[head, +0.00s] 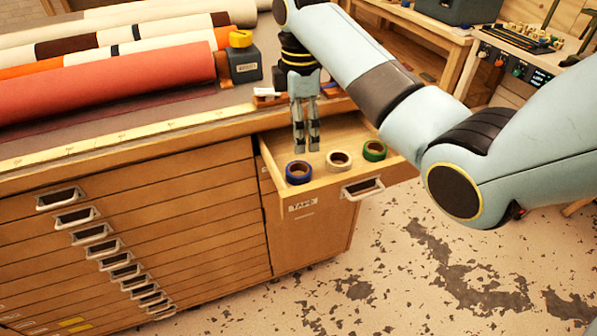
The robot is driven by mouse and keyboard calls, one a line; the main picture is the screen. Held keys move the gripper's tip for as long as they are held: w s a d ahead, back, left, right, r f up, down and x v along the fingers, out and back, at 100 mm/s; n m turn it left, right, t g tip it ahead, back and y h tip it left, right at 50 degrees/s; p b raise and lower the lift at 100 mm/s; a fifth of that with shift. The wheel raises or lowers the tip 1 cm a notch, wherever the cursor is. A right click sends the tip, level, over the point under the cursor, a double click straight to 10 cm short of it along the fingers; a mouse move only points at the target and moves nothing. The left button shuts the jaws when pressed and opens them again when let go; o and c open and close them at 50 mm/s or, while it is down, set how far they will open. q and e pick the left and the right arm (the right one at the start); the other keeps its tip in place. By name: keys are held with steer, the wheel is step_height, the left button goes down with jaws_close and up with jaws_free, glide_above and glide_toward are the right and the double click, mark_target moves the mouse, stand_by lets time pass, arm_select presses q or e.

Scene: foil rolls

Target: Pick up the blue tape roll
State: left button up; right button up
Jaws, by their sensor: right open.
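My right gripper (307,148) points down over the drawer, just behind and above the blue roll. Its two fingers are apart with nothing between them. It looks clear of the roll, though the exact height is hard to tell. My left gripper is not in view.
The drawer's front has a metal handle (363,188) and a tape label. Large fabric rolls (110,80) lie on the bench top at left. A dark box with a yellow top (243,62) stands near the bench edge. Open floor lies at right.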

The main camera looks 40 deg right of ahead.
mark_target(301, 167)
step_height(301, 167, down, 11)
steer(key=shift+s+r, duration=0.1)
steer(key=shift+r, duration=0.1)
steer(key=c, duration=1.2)
